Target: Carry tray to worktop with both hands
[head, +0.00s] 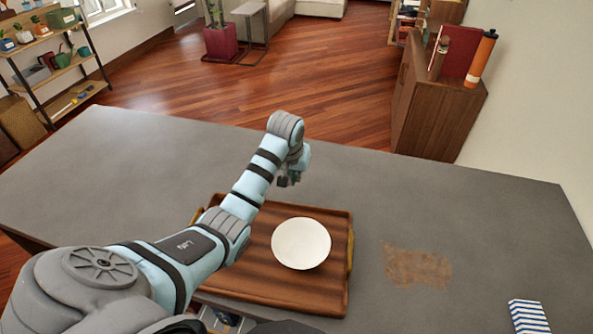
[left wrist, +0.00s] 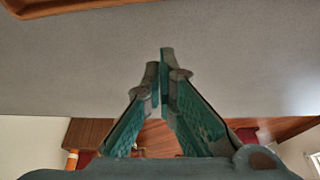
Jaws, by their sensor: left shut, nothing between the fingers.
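A brown wooden tray (head: 325,285) lies on the grey worktop (head: 110,160) near my body, with a yellowish handle (head: 350,250) on its right side. A white bowl (head: 300,243) sits on the tray, right of its middle. My left arm reaches across the tray's left part and hides some of it. My left gripper (head: 288,181) is beyond the tray's far edge, apart from both handles. In the left wrist view its fingers (left wrist: 161,68) meet at the tips with nothing between them; a corner of the tray (left wrist: 75,7) shows at the top left. My right gripper is out of view.
A brown patch (head: 418,267) marks the worktop right of the tray. A blue-striped object (head: 528,316) lies at the near right. Past the far edge stand a wooden cabinet (head: 437,110) with an orange bottle (head: 481,58), and a shelf at the far left. The worktop's left part is clear.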

